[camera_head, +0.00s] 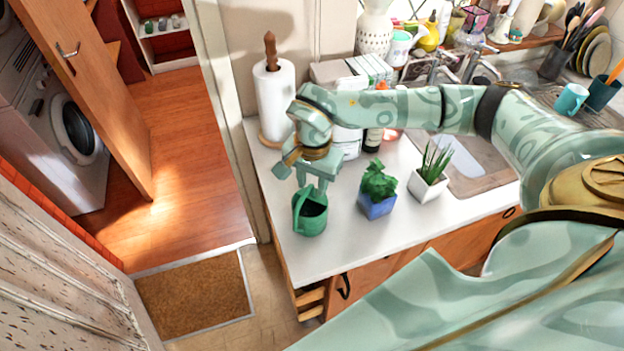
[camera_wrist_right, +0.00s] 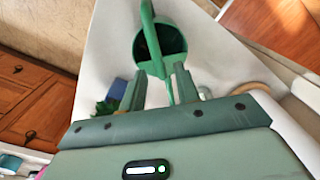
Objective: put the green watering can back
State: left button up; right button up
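The green watering can (camera_head: 312,222) stands upright on the white counter near its left end. In the right wrist view the can (camera_wrist_right: 160,40) shows its dark open top and a curved handle. My right gripper (camera_head: 314,182) is just above and behind the can, pointing down at it. In the right wrist view the gripper's fingers (camera_wrist_right: 162,78) are apart, with a thin green part of the can showing between them. I cannot tell whether either finger touches it. My left gripper is out of view.
A blue pot with a green plant (camera_head: 377,200) and a white pot (camera_head: 427,187) stand right of the can. A paper towel roll (camera_head: 275,98) is behind. The counter (camera_head: 325,258) is clear in front of the can, up to its front edge.

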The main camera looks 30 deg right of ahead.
jog(key=shift+r, duration=0.1)
notch_tip(320, 180, up, 12)
jog(key=shift+s, duration=0.15)
dwell(0.3)
